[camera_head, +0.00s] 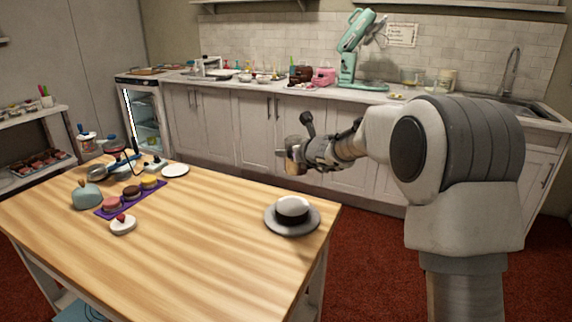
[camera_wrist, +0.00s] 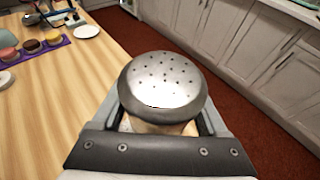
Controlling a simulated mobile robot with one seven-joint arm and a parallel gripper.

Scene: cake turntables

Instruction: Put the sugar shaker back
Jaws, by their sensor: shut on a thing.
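The sugar shaker (camera_wrist: 162,80) has a domed silver lid with small holes and a dark rim. In the wrist view it is upright between my fingers, and most of its body is hidden below the lid. In the head view the shaker (camera_head: 294,150) shows small and pale at the end of my arm. My gripper (camera_wrist: 162,122) is shut on it and holds it in the air, beyond the far right corner of the wooden table (camera_head: 190,255). My gripper (camera_head: 290,158) is apart from the table and the counter behind.
A turntable (camera_head: 292,228) with a dark-sided, white-topped cake stands at the table's right end. A purple mat (camera_head: 130,200) with several small cakes and a white plate (camera_head: 175,170) lie at left. The back counter (camera_head: 210,80) is crowded. The table's front middle is clear.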

